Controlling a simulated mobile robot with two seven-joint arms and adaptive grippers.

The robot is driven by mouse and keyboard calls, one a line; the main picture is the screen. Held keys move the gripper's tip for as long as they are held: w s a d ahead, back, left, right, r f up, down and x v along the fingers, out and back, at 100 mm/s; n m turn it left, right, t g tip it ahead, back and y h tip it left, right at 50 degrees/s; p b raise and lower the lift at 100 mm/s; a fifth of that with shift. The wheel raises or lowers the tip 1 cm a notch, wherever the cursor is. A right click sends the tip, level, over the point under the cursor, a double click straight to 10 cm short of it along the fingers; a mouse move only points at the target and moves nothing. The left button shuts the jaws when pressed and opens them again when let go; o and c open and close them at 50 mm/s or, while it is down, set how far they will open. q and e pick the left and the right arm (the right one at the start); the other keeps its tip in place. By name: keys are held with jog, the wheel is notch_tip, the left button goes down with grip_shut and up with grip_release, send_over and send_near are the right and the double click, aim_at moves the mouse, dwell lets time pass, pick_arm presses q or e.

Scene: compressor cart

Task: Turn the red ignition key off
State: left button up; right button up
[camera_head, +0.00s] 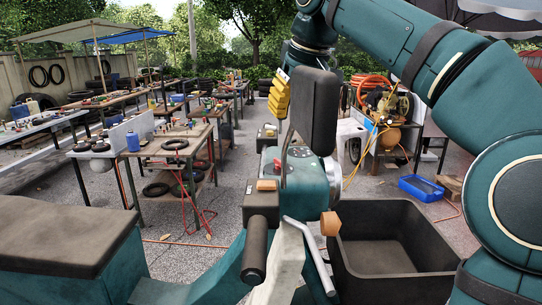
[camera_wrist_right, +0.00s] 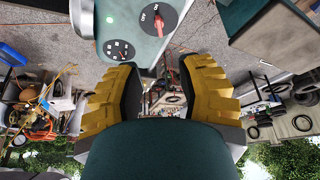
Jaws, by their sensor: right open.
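The red ignition key (camera_wrist_right: 158,26) sits in a round dark dial (camera_wrist_right: 160,17) with ON and OFF lettering, at the top of the right wrist view. The dial is on a teal panel beside a small gauge (camera_wrist_right: 119,51). I cannot tell which label the key lines up with. My right gripper (camera_wrist_right: 157,78) is open and empty, with yellow fingers apart from the key. In the head view it (camera_head: 279,97) hangs above the console. My left gripper is out of view.
A dark mirror-like panel (camera_head: 313,108) stands just right of my gripper. A black open bin (camera_head: 390,270) lies at front right, and a brown-topped seat (camera_head: 65,240) at front left. Workbenches (camera_head: 165,150) and a compressor cart (camera_head: 385,130) stand farther back.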

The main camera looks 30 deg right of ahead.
aim_at(279, 160)
jog(key=b+x, duration=0.4)
jog(key=x, duration=0.9)
jog(key=shift+s, duration=0.1)
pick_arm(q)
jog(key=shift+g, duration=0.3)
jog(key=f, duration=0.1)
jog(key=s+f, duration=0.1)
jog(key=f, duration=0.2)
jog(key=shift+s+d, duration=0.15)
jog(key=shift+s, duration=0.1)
pick_arm(e)
jog(key=shift+r, duration=0.1)
jog(key=shift+c, duration=0.3)
grip_shut()
